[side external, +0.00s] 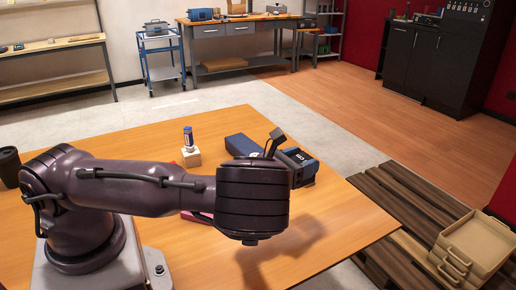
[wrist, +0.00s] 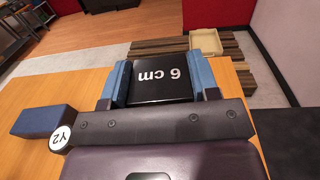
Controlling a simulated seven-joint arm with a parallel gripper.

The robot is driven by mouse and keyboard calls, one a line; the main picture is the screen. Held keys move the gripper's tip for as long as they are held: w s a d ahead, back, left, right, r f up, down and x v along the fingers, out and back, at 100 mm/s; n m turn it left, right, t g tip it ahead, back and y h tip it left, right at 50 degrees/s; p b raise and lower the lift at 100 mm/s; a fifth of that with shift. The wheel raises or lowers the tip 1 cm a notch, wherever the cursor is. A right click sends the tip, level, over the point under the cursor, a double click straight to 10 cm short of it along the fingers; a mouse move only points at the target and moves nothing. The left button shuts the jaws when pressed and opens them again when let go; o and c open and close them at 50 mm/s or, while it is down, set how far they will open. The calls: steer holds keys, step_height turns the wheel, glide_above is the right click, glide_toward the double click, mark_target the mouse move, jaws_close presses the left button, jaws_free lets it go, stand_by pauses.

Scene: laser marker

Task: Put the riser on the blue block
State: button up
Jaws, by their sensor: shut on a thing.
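The riser (wrist: 162,84) is a black block marked "6 cm" in white. In the wrist view it sits between the blue fingers of my gripper (wrist: 162,72), which is shut on it. The long dark blue block (side external: 240,146) lies on the table in the side view, left of the gripper's blue fingers (side external: 300,170) and partly behind my arm. The same block shows at the left of the wrist view (wrist: 45,121), apart from the riser. In the side view my wrist hides much of the gripper, and I cannot clearly make out the riser there.
A small light block (side external: 190,158) with a blue-and-white tube (side external: 188,137) on it stands left of the blue block. A pink-red item (side external: 200,216) is mostly hidden behind my arm. A black cup (side external: 9,166) stands at the far left. The right front of the wooden table (side external: 345,225) is clear.

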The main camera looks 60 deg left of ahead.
steer(key=a+n+y, duration=0.1)
steer(key=a, duration=0.3)
steer(key=s+a+r+n+y, duration=0.1)
steer(key=a+y, duration=0.1)
steer(key=a, duration=0.3)
steer(key=s+a+r+n+g+y, duration=0.1)
steer(key=a+y, duration=0.1)
steer(key=a, duration=0.3)
steer(key=shift+s, duration=0.15)
steer(key=s+a+r+n+g+y, duration=0.1)
steer(key=s+a, duration=0.3)
steer(key=a, duration=0.3)
steer(key=s+a+r+n+y, duration=0.1)
steer(key=s+a+r+y, duration=0.15)
steer(key=a, duration=0.35)
steer(key=m+h, duration=0.1)
steer(key=h, duration=0.2)
glide_above(244, 143)
steer(key=shift+t, duration=0.3)
step_height(244, 143, down, 10)
steer(key=shift+d+f, duration=0.15)
steer(key=shift+f, duration=1.65)
steer(key=o, duration=1.2)
steer(key=shift+f, duration=0.2)
steer(key=shift+r, duration=0.1)
